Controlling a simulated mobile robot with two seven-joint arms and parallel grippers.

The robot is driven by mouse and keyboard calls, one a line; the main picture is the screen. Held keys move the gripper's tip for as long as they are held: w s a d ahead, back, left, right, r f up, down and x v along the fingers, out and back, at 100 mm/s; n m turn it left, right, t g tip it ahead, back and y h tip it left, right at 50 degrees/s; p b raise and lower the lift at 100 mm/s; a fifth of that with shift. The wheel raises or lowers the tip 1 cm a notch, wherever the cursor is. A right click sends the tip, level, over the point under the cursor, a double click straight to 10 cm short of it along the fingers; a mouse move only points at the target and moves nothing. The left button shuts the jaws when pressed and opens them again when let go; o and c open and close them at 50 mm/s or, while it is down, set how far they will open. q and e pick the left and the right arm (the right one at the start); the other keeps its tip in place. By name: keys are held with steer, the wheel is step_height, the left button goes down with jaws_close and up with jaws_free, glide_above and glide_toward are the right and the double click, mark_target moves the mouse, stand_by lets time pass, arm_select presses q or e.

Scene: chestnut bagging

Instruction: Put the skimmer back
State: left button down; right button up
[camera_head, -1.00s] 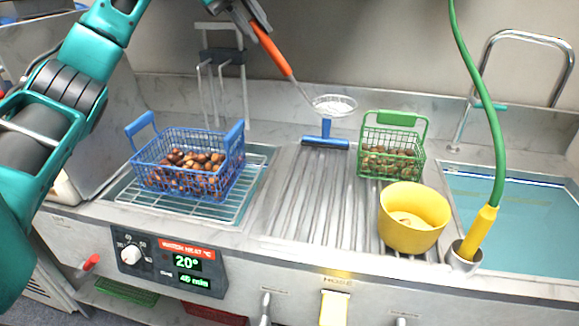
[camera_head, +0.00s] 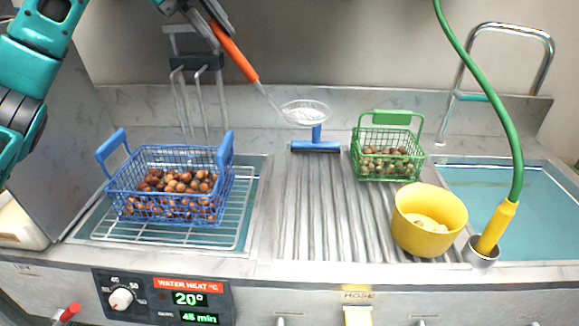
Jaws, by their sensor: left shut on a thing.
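The skimmer (camera_head: 305,111) has an orange handle (camera_head: 234,52) and a round wire-mesh bowl. My left gripper (camera_head: 212,25) is shut on the upper part of the orange handle and holds the skimmer tilted, with the bowl low and to the right. In the picture the bowl overlaps the blue squeegee-like tool (camera_head: 316,145) behind the ribbed drainboard; I cannot tell whether they touch. A rack with grey hooks (camera_head: 196,62) stands at the back wall, left of the handle. My right gripper is out of view.
A blue basket of chestnuts (camera_head: 170,205) stands on a wire grate at left. A green basket of chestnuts (camera_head: 387,158) and a yellow bowl (camera_head: 429,220) stand on the drainboard (camera_head: 315,215). A green hose (camera_head: 500,110) hangs at right before the sink (camera_head: 520,215).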

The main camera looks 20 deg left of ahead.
arm_select(q)
steer(key=shift+a+f, duration=0.1)
steer(key=shift+a, duration=0.05)
step_height(320, 180, down, 20)
steer(key=b, duration=0.2)
steer(key=shift+b, duration=0.35)
steer(key=shift+s, duration=0.1)
steer(key=c, duration=1)
jaws_free()
steer(key=v, duration=1.2)
steer(key=shift+p, duration=0.3)
